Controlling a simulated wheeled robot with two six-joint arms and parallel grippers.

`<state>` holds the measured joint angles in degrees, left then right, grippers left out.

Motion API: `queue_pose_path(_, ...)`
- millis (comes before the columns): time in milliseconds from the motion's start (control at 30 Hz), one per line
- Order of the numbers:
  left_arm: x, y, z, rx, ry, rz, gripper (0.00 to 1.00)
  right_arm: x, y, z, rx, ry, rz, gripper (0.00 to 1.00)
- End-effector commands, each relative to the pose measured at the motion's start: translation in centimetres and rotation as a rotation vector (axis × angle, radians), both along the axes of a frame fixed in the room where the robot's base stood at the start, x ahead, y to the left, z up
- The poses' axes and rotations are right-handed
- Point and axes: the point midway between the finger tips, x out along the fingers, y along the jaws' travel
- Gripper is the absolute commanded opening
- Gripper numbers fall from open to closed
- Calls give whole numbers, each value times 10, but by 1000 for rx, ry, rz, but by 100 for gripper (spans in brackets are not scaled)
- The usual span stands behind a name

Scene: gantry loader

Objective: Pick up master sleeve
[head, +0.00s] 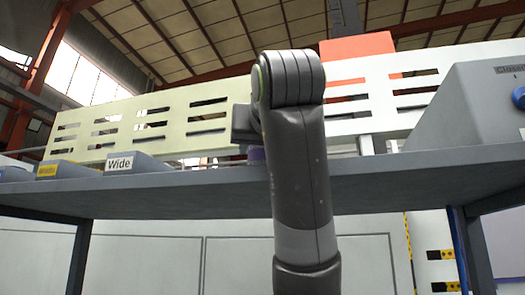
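I cannot identify a master sleeve for certain. One grey arm of mine rises from the bottom centre in front of the shelf, most likely the right one. A dark block at its upper end, probably part of my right gripper (243,122), sits just above the purple piece. The fingertips are hidden, so whether it is open or holds anything cannot be told. The other gripper is out of view.
The grey shelf (150,197) is seen from slightly below, so most of its top is hidden. A block labelled "Wide" (135,163) and a yellow-labelled block (65,170) stand at left. Slotted cream panels (110,130) stand behind. A grey box (465,110) with a blue button stands right.

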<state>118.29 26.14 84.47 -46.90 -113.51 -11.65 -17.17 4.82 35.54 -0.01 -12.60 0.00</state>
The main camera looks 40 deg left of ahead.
Motion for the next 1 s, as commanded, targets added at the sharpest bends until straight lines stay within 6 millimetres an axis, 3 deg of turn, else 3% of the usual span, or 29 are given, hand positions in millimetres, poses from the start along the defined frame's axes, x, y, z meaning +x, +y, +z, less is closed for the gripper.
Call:
queue_pose_path(167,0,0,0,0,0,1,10,-1,0,0,0,1,0,36)
queue_pose_path(567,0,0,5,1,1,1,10,-1,3,-1,3,2,-1,36)
queue_pose_path(1000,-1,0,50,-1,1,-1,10,-1,7,-5,9,1,-3,36)
